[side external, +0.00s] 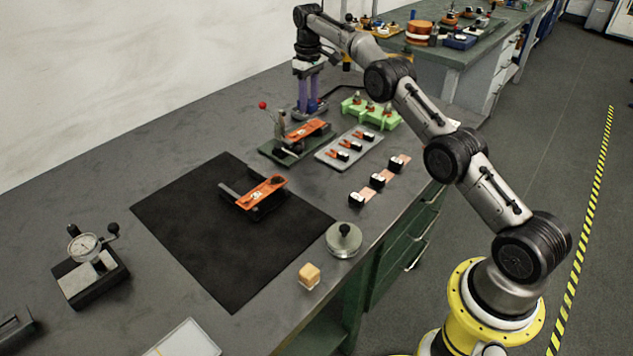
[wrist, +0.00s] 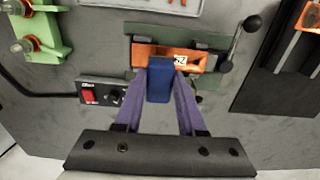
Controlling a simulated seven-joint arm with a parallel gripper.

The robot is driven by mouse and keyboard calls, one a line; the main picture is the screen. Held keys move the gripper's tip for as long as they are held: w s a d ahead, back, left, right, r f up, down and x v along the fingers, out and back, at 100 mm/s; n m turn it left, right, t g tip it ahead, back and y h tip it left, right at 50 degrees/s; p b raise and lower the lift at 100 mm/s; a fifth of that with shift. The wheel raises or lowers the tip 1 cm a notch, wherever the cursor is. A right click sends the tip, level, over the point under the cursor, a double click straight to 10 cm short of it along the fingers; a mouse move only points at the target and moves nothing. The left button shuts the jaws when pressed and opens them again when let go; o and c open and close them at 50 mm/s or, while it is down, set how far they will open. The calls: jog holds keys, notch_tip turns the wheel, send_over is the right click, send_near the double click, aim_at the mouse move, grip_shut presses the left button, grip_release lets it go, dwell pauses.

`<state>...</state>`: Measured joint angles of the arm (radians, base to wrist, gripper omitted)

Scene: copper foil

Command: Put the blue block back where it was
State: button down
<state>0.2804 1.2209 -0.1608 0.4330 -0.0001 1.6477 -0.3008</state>
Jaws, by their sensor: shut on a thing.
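The blue block (wrist: 158,82) is clamped between the two purple fingers of my gripper (wrist: 159,78), as the wrist view shows. In the side view my gripper (side external: 311,106) points down near the back of the bench, behind the green fixture with the red-knobbed lever. The block is small and dark there, between the fingertips. In the wrist view the block covers part of the orange plate (wrist: 198,60) on that fixture. I cannot tell whether the block touches the bench.
The green lever fixture (side external: 277,151) stands close to my gripper. A grey tray of small parts (side external: 327,158) and a light-green holder (side external: 386,120) are to its right. A control box with a red switch (wrist: 101,92) shows in the wrist view. A black mat (side external: 190,230) lies farther forward.

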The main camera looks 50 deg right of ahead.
jog(key=shift+s+f, duration=0.2)
jog(key=shift+f, duration=0.5)
jog(key=shift+s+a+f, duration=0.15)
jog(key=shift+s+f, duration=0.1)
jog(key=shift+f, duration=0.25)
jog(key=shift+m, duration=0.5)
jog(key=s+a, duration=0.2)
jog(key=s, duration=0.1)
jog(key=shift+s+a+f, duration=0.35)
jog(key=shift+s+a, duration=0.05)
jog(key=s+a+r, duration=0.2)
jog(key=s+a, duration=0.2)
jog(key=s, duration=0.5)
jog(key=s+a+r, duration=0.2)
jog(key=s+a, duration=0.2)
jog(key=s, duration=0.4)
jog(key=s+a+r, duration=0.2)
jog(key=s+a, duration=0.2)
jog(key=s, duration=0.5)
send_over(318, 189)
jog(key=shift+n, duration=0.4)
jog(key=f, duration=0.8)
jog(key=shift+s+f, duration=0.25)
jog(key=shift+w+f, duration=0.15)
jog(key=shift+f, duration=1.6)
jog(key=shift+f, duration=0.15)
